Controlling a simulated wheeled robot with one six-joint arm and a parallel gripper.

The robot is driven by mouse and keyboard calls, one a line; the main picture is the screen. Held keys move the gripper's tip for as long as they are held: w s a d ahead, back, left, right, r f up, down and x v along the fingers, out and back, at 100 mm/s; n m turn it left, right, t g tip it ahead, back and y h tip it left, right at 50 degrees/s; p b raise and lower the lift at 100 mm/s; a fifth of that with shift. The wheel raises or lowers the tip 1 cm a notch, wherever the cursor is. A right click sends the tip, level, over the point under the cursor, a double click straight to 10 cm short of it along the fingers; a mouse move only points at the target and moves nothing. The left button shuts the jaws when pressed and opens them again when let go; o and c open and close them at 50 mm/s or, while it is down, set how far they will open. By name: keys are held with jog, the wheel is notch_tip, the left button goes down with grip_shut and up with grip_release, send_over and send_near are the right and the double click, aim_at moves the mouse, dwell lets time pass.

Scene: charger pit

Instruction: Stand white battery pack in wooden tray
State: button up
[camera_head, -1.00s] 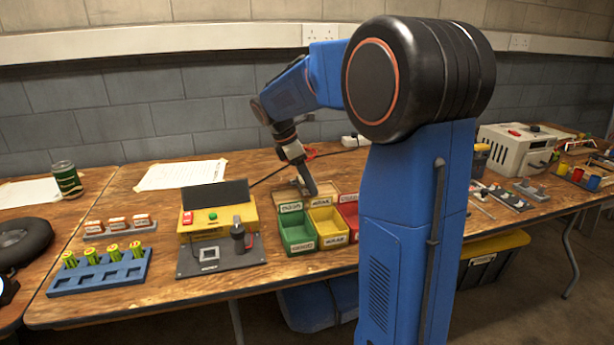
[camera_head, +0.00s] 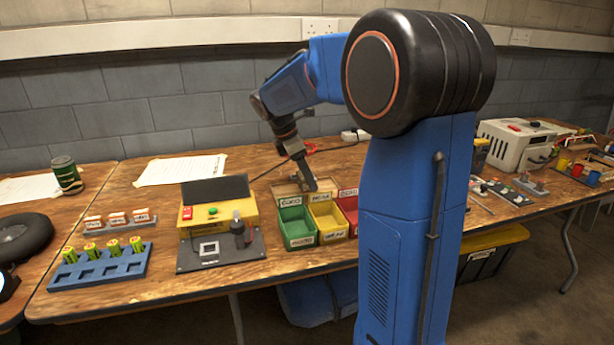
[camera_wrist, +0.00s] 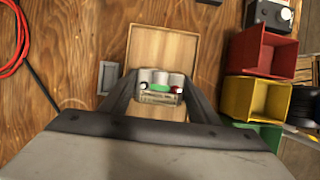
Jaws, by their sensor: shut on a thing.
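The wooden tray (camera_wrist: 165,42) is pale and square and lies behind and below the pack in the wrist view. The pack is over the tray; I cannot tell whether it touches the tray floor. In the head view my gripper (camera_head: 309,182) points down at the wooden tray (camera_head: 285,188), behind the coloured bins. The pack is too small or hidden to make out there.
Green (camera_head: 297,228), yellow (camera_head: 328,222) and red (camera_head: 347,208) bins stand right in front of the tray. A yellow tester (camera_head: 218,213) is to the left. A red cable (camera_wrist: 14,45) and a small grey plate (camera_wrist: 107,77) lie on the wood beside the tray.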

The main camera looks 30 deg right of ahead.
jog(key=shift+f, duration=0.85)
dwell(1.0)
jog(key=o, duration=1.6)
jog(key=shift+r, duration=3.5)
